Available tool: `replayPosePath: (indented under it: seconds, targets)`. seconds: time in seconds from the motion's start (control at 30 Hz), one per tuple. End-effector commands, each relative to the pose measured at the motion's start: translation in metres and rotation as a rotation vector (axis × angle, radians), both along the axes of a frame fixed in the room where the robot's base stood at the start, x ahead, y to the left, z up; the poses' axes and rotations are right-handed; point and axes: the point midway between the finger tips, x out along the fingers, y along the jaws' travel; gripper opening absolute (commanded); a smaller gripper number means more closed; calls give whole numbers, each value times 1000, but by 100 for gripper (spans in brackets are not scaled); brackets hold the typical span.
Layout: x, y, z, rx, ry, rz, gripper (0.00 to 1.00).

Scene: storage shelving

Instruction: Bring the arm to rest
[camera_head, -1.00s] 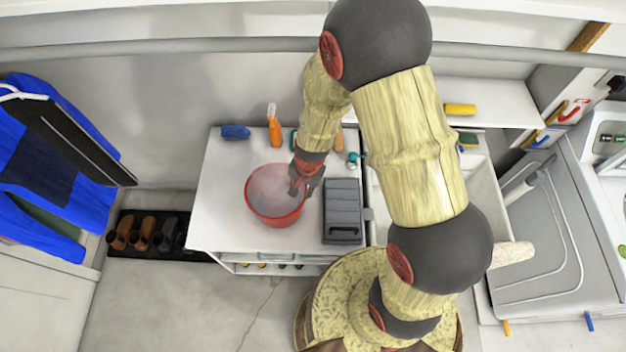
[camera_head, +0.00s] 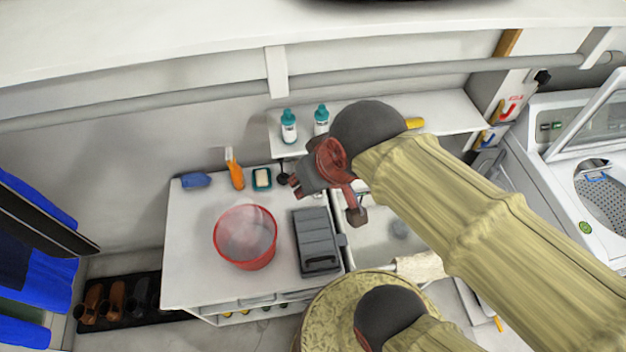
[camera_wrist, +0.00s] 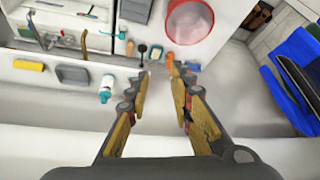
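My gripper (camera_wrist: 160,77) shows in the wrist view with its two fingers clearly apart and nothing between them. In the head view my arm reaches up from the lower right, and its wrist end is raised beside the back shelf, to the right of the red bucket. The red bucket (camera_head: 245,238) stands upright on the white cabinet top, apart from my gripper. It also shows at the top of the wrist view (camera_wrist: 189,21).
A grey case (camera_head: 316,240) lies right of the bucket. An orange spray bottle (camera_head: 236,172), a soap dish (camera_head: 262,179) and a blue item (camera_head: 195,180) stand behind. Two teal-capped bottles (camera_head: 289,128) (camera_head: 321,121) are on the back shelf. An open washing machine (camera_head: 570,170) stands at right.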

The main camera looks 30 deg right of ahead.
Motion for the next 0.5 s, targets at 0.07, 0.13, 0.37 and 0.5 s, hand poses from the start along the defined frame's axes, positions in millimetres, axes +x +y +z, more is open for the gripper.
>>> replayPosePath:
  seconds: [0.07, 0.13, 0.37, 0.5]
  targets:
    - [-8, -3, 5, -15, -11, 7, 23]
    - [-10, -4, 6, -21, -13, 10, 23]
    - [-10, -4, 6, -22, -12, 11, 23]
    - [-10, -4, 2, -21, -13, 10, 23]
